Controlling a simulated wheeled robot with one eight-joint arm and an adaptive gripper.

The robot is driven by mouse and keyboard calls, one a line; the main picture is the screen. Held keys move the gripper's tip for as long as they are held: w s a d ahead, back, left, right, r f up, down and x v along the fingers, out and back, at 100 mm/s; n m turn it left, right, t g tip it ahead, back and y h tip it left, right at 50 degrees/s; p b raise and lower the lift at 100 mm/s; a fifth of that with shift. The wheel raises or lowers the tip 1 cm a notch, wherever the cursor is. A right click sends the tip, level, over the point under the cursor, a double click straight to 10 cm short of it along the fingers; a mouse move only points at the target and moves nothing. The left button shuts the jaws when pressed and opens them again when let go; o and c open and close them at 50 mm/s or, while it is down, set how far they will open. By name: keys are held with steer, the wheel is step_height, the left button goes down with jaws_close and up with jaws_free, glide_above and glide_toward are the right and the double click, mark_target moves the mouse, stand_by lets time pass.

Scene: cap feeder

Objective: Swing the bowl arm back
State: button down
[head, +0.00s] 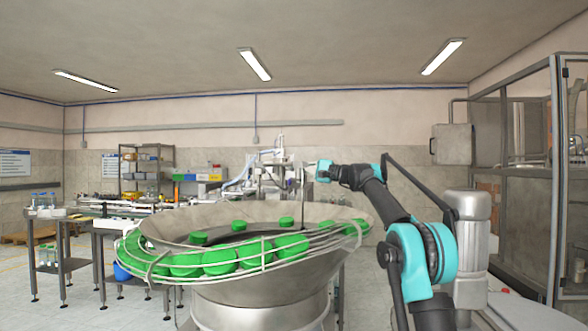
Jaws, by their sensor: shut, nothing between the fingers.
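The metal feeder bowl (270,290) stands in front of me with a wide flared rim. Green caps (219,261) lie in a wire-railed track along its near and left edge, with several more inside. My gripper (318,172) is at the end of my teal and black arm, above the bowl's far right side. It is small in this view, shut and empty. I cannot tell whether this bar is the bowl arm. My own arm hides part of that area.
A framed glass-sided machine (553,180) stands close on the right. A conveyor and equipment (270,175) lie beyond the bowl. A metal table (60,225) with bottles and a shelf rack (140,168) are on the left. Above the bowl there is open air.

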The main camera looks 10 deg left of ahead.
steer(key=s+a+m+t+h, duration=0.2)
steer(key=s+a+t, duration=0.3)
steer(key=a, duration=0.3)
steer(key=shift+s+m+t, duration=0.4)
steer(key=shift+m, duration=0.4)
steer(key=shift+a, duration=0.15)
steer(key=w+d+v, duration=0.1)
steer(key=v, duration=1.2)
steer(key=shift+w+d, duration=0.15)
steer(key=shift+w, duration=0.2)
